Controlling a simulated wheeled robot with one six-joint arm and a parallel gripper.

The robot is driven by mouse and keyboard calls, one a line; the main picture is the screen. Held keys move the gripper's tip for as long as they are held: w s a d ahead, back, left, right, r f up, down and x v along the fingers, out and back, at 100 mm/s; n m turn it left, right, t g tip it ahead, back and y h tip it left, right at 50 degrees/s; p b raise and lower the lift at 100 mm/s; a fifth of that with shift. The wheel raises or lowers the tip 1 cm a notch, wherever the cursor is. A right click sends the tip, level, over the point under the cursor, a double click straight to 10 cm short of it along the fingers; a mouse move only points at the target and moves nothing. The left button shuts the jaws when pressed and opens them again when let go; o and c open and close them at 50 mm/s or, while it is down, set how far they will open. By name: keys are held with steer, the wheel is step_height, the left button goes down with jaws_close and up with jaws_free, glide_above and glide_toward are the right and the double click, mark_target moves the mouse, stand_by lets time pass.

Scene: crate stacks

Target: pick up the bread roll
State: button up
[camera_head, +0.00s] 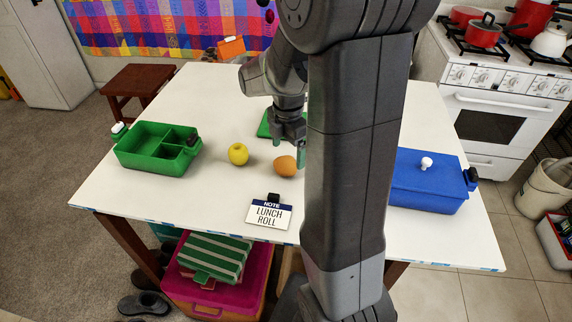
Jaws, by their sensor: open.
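The bread roll (285,166), a rounded orange-brown piece, lies on the white table (200,205) left of my upright arm link. My gripper (289,151) points down with its fingers apart and empty, just behind and above the roll in the picture. One greenish fingertip shows close to the roll's upper right edge; I cannot tell whether it touches. The roll's top and front are in plain view.
A yellow apple (238,154) lies left of the roll. An open green compartment box (150,163) stands at the left, a blue lidded box (425,195) at the right. A card reading "LUNCH ROLL" (269,215) stands in front. A green thing (265,126) is partly hidden behind my gripper.

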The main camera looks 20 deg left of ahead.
mark_target(286, 161)
steer(key=shift+s+a+f+p, duration=0.1)
steer(key=shift+f+p, duration=0.15)
steer(key=shift+f, duration=1.15)
steer(key=shift+a+f+p, duration=0.1)
steer(key=shift+f+p, duration=0.15)
steer(key=shift+f, duration=1.15)
steer(key=c, duration=1)
